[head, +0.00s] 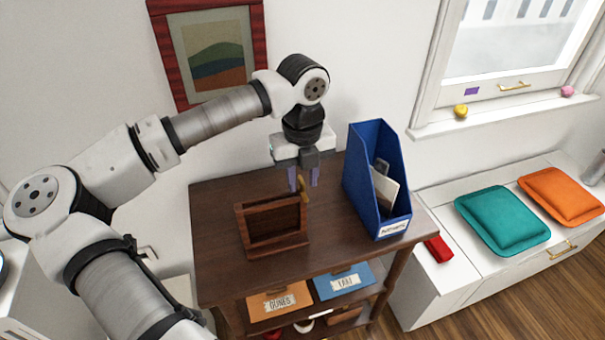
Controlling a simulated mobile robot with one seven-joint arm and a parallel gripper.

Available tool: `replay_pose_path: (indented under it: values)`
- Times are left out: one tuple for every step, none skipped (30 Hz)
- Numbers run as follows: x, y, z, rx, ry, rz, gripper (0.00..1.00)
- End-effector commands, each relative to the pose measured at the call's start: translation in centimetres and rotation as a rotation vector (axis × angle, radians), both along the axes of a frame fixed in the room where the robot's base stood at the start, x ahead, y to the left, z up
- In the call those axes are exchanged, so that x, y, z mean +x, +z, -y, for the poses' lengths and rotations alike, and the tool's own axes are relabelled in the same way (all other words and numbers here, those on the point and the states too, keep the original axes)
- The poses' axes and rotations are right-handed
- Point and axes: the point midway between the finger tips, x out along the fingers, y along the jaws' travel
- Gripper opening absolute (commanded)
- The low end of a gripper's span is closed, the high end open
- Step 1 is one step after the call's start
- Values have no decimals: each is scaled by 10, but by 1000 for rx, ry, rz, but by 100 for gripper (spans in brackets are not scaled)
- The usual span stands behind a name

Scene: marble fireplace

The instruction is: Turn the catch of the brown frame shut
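The brown frame (243,228) is a dark wooden, box-like frame standing upright on the brown table. A small tan catch (304,190) shows at its upper right corner. My gripper (303,180) points down just above that corner, its two purple fingertips apart on either side of the catch. Whether the fingers touch the catch is too small to tell. My gripper's body covers part of the wall behind.
A blue magazine file (362,180) with papers stands on the brown table (340,255), close to the right of my gripper. Labelled orange (265,303) and blue (350,274) folders lie on the shelf below. The tabletop's left side is clear. A red-framed picture (165,55) hangs behind.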

Motion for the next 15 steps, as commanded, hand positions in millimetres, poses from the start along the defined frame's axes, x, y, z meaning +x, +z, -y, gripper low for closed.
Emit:
replay_pose_path:
  values:
    - [0,0,0,0,0,0,30]
    - [0,0,0,0,0,0,30]
    - [0,0,0,0,0,0,30]
    - [0,0,0,0,0,0,30]
    - [0,0,0,0,0,0,30]
    - [0,0,0,0,0,0,25]
    - [0,0,0,0,0,0,21]
    - [0,0,0,0,0,0,17]
    - [0,0,0,1,0,0,12]
    - [0,0,0,1,0,0,8]
    - [0,0,0,1,0,0,4]
    - [0,0,0,1,0,0,0]
    - [0,0,0,1,0,0,0]
    - [0,0,0,1,0,0,0]
    - [0,0,0,1,0,0,0]
